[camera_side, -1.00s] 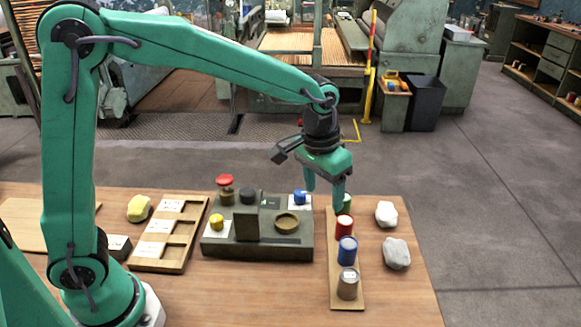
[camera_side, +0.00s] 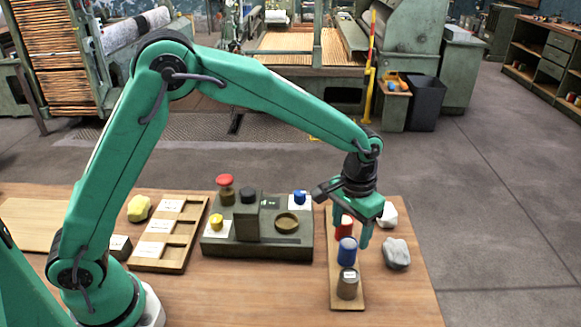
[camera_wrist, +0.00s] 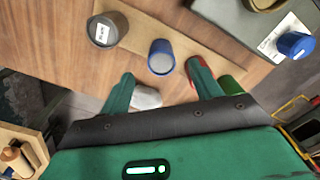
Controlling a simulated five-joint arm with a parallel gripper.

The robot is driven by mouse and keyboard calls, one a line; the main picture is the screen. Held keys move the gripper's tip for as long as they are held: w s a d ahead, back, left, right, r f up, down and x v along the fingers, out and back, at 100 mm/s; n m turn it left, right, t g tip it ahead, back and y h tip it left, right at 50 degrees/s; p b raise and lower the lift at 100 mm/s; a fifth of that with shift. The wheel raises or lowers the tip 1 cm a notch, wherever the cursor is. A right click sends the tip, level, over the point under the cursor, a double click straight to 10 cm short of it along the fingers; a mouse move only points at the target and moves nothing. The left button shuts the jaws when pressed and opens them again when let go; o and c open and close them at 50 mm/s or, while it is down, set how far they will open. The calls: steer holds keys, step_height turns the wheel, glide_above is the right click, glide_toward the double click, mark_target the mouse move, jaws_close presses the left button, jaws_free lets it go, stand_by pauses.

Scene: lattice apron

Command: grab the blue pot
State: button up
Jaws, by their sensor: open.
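The blue pot (camera_side: 346,252) stands upright on a narrow wooden strip, between a red pot (camera_side: 343,229) and a brown-grey pot (camera_side: 347,286). My gripper (camera_side: 351,226) is above and just behind it, pointing down, with its fingers apart and nothing between them. In the wrist view the blue pot (camera_wrist: 161,60) lies ahead of the fingertips, roughly centred across the gap of my gripper (camera_wrist: 160,74). The red pot (camera_wrist: 193,68) shows close by the right finger there, partly hidden. I cannot tell whether they touch.
A green pot (camera_wrist: 230,85) is partly hidden beyond the red one. White (camera_side: 388,214) and grey (camera_side: 396,253) lumps lie right of the strip (camera_side: 348,305). A dark green console (camera_side: 262,246) with a small blue knob (camera_side: 299,197) stands to the left.

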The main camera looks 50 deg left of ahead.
mark_target(349, 242)
steer(key=shift+f, duration=0.35)
steer(key=shift+f, duration=0.1)
steer(key=shift+w+f, duration=0.2)
steer(key=shift+f, duration=2.3)
steer(key=shift+c, duration=0.2)
steer(key=c, duration=1)
